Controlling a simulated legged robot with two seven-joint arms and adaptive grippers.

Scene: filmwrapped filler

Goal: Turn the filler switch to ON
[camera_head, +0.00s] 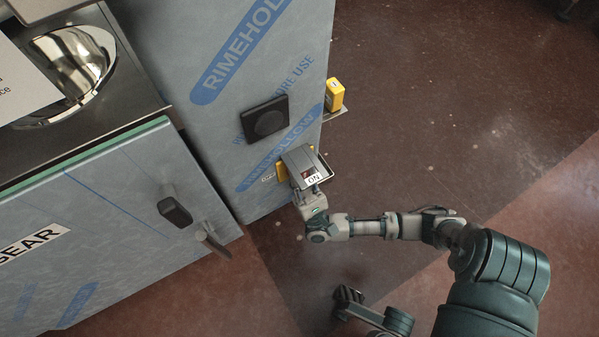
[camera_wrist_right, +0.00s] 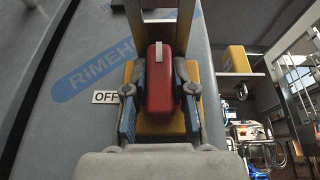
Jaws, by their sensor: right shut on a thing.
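The filler switch has a red knob (camera_wrist_right: 160,85) with a white mark at its top, on a yellow base (camera_wrist_right: 160,127). In the head view its yellow base (camera_head: 283,172) shows only in part. My right gripper (camera_wrist_right: 160,98) has a finger on each side of the red knob and is shut on it; it also shows in the head view (camera_head: 308,188). The knob stands upright in the wrist view. A white OFF label (camera_wrist_right: 105,97) is left of the base. A white ON label (camera_head: 314,180) shows beside the gripper in the head view.
The switch is on a film-wrapped grey cabinet (camera_head: 225,35). A black round-faced fitting (camera_head: 265,119) is above it, and a yellow block (camera_head: 334,95) sits at the cabinet's right edge. Left is a counter with a metal bowl (camera_head: 75,60). The brown floor (camera_head: 450,90) is open at right.

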